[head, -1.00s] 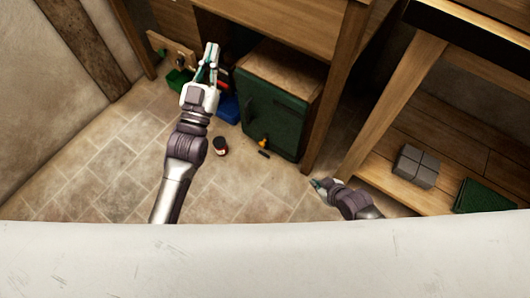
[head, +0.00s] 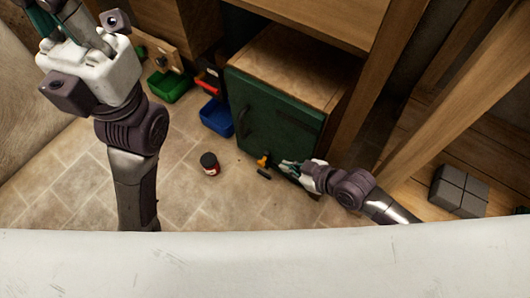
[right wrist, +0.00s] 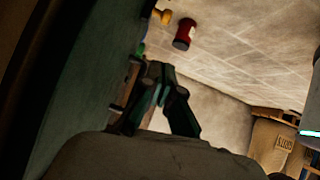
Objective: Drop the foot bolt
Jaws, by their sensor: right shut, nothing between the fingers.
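The green cabinet door (head: 270,118) is closed, with a dark handle at its left side. A small orange-yellow piece (head: 264,160) is at the door's foot, with a short black piece (head: 264,174) on the floor just below it. I take the orange piece for the foot bolt, but cannot be sure. It also shows at the top of the right wrist view (right wrist: 163,16). My right gripper (head: 284,166) is shut and empty, low by the door, just right of the orange piece. Contact cannot be told. My left gripper (head: 72,14) is raised at upper left, its fingertips cut off by the frame.
A green bin (head: 168,86) and a blue bin (head: 217,118) lie left of the cabinet. A wooden bench post is close to my right arm. Grey blocks (head: 459,190) sit on a shelf at right.

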